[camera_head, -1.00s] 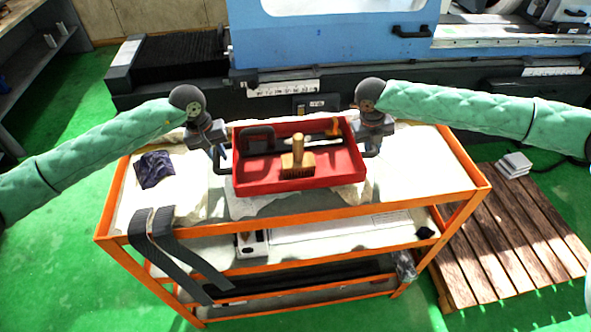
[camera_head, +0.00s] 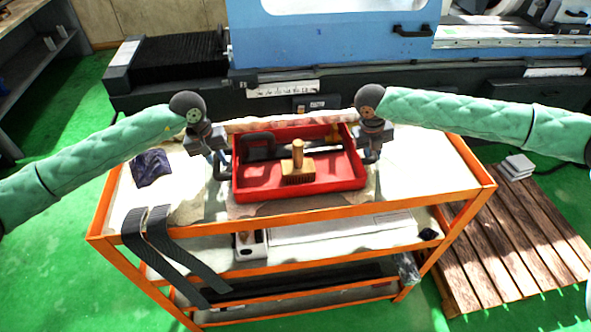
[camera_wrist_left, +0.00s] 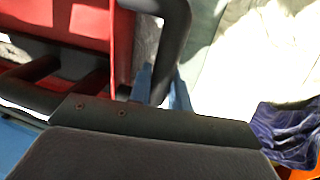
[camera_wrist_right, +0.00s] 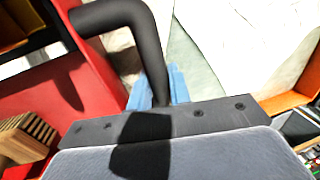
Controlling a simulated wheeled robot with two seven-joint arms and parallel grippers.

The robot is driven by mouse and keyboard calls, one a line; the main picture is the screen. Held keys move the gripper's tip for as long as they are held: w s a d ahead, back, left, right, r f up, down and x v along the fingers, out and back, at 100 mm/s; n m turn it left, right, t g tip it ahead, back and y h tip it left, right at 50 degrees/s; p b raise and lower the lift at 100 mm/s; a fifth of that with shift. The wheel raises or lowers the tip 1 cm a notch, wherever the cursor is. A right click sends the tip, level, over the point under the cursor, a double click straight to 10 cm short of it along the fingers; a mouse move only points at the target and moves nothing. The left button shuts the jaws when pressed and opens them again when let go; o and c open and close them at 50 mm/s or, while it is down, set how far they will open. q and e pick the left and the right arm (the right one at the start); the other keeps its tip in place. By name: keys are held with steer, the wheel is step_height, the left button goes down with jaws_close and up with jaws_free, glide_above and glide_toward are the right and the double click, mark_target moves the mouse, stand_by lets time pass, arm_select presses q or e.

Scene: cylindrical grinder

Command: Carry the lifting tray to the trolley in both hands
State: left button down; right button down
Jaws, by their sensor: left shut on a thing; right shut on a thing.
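The red lifting tray (camera_head: 345,183) is level over the top of the orange-framed trolley (camera_head: 440,197). It holds a wooden-handled brush (camera_head: 298,165) and a dark C-shaped tool (camera_head: 258,147). My left gripper (camera_head: 219,150) is shut on the tray's left black handle, which also shows between the blue fingertips in the left wrist view (camera_wrist_left: 172,45). My right gripper (camera_head: 373,150) is shut on the right black handle, also seen in the right wrist view (camera_wrist_right: 140,35). I cannot tell whether the tray's underside touches the trolley top.
A dark purple cloth (camera_head: 151,168) and black straps (camera_head: 150,232) lie on the trolley's left side. Its right side is clear. A pale roll (camera_head: 285,122) lies behind the tray. A wooden pallet (camera_head: 500,245) stands right; the blue grinder (camera_head: 330,40) is behind.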

arm_select(q)
steer(key=shift+f+b, duration=0.3)
arm_select(e)
steer(key=shift+f, duration=0.3)
arm_select(q)
steer(key=c, duration=1.3)
jaws_free()
steer(key=shift+s, duration=0.1)
arm_select(e)
steer(key=c, duration=1.3)
jaws_free()
steer(key=shift+s, duration=0.1)
arm_select(q)
steer(key=shift+r, duration=0.15)
arm_select(e)
steer(key=shift+a+r, duration=0.1)
steer(key=shift+r, duration=0.4)
arm_select(q)
step_height(320, 180, up, 12)
steer(key=a, duration=0.2)
steer(key=shift+a+f, duration=0.15)
steer(key=shift+f, duration=0.1)
arm_select(e)
step_height(320, 180, up, 11)
steer(key=a, duration=0.2)
arm_select(q)
steer(key=shift+s, duration=0.1)
arm_select(e)
steer(key=shift+s+f, duration=0.1)
steer(key=shift+f, duration=0.05)
